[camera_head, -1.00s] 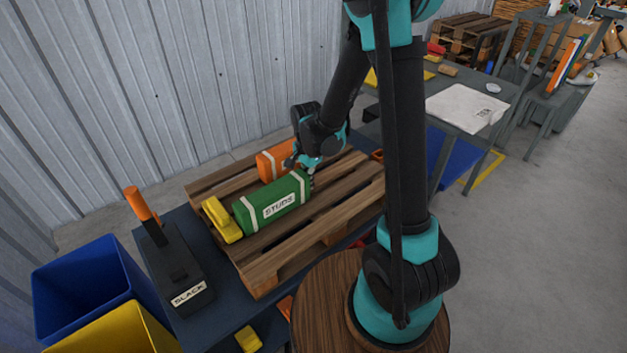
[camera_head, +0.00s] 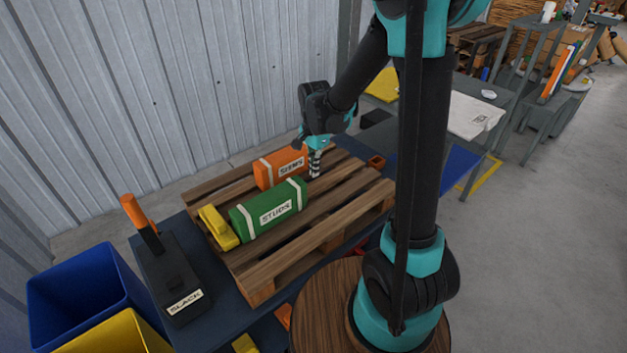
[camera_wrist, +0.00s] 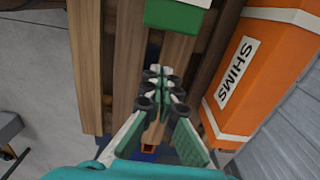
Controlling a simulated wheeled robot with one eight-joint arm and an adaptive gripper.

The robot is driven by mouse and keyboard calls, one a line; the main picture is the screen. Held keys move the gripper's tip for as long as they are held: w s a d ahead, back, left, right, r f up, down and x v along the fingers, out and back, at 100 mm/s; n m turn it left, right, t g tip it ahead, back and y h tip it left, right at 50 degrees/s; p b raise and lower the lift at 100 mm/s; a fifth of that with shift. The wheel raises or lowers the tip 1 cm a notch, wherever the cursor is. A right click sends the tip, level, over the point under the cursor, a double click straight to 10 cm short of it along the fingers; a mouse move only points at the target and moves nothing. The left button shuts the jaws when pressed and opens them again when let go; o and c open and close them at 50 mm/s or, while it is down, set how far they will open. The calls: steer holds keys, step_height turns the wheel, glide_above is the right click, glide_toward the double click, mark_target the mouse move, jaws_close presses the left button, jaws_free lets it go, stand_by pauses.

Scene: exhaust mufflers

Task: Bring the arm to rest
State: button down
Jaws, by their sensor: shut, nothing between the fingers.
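My gripper (camera_head: 314,166) points down over the wooden pallet (camera_head: 262,283), just right of the orange box marked SHIMS and the green box marked STUDS. In the wrist view my gripper (camera_wrist: 160,82) has its fingers together with nothing between them. The green box (camera_head: 268,208) lies on the pallet with pale straps. The orange box (camera_head: 281,168) lies behind it; in the wrist view the orange box (camera_wrist: 262,70) is to the right of the fingers and the green box (camera_wrist: 172,14) is at the top. I cannot tell the exact height of the fingertips above the slats.
A yellow object (camera_head: 218,227) lies at the pallet's left end. A black SLACK holder (camera_head: 172,283) with an orange handle, a blue bin (camera_head: 80,290) and a yellow bin (camera_head: 118,335) stand left. A small orange piece (camera_head: 376,161) is right of the pallet.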

steer(key=s+d+n+t, duration=0.4)
steer(key=s+d+n, duration=0.6)
steer(key=s+d, duration=0.3)
steer(key=s, duration=0.3)
steer(key=shift+s+d+r+n, duration=0.35)
steer(key=shift+s+r+n, duration=0.05)
